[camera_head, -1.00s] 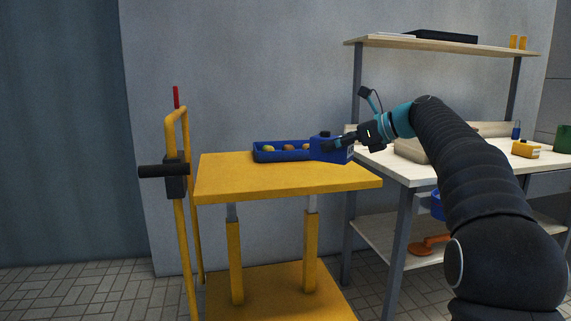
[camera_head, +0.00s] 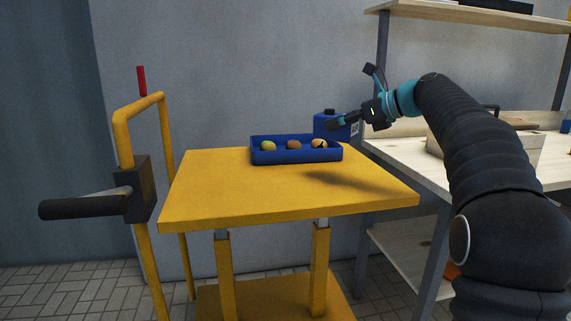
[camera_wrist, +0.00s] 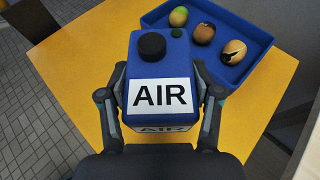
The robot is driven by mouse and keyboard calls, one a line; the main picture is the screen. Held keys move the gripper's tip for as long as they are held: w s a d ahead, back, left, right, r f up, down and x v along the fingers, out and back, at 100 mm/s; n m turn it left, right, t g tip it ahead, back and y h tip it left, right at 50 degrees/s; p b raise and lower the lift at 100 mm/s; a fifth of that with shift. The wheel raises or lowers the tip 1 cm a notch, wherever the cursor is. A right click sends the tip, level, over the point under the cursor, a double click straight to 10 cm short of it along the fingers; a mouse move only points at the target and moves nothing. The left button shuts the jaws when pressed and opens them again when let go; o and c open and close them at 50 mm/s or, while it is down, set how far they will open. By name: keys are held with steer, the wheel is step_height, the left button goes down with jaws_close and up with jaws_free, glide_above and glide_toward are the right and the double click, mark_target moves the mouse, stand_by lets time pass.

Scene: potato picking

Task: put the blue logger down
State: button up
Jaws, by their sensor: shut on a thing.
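The blue logger (camera_wrist: 162,73) is a box with a black round knob, a small green button and a white label reading AIR. In the wrist view my gripper (camera_wrist: 160,98) has a finger on each side of it and is shut on it. In the head view the logger (camera_head: 331,123) shows behind the right end of the blue tray, partly hidden by my gripper (camera_head: 340,122). It appears held above the yellow lift table (camera_head: 220,190). A shadow lies on the tabletop below my arm.
The blue tray (camera_head: 270,158) with three potatoes stands at the table's back edge, close to the logger. The table's front and left are clear. A yellow handle frame (camera_head: 125,140) with a black grip stands left. A workbench (camera_head: 430,175) with a shelf stands right.

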steer(key=s+a+f+b, duration=0.1)
steer(key=a+f, duration=0.1)
steer(key=a, duration=0.1)
steer(key=s+a+f+b, duration=0.1)
steer(key=s+a+f, duration=0.1)
steer(key=a, duration=0.1)
steer(key=s+a+f+b, duration=0.1)
steer(key=a+f+b, duration=0.1)
steer(key=a+f, duration=0.1)
steer(key=shift+s+a, duration=0.4)
steer(key=shift+a, duration=0.1)
steer(key=shift+f+b, duration=0.65)
steer(key=shift+f, duration=1.3)
steer(key=shift+r, duration=0.1)
steer(key=o, duration=1.3)
steer(key=p+v, duration=0.1)
steer(key=v, duration=1.1)
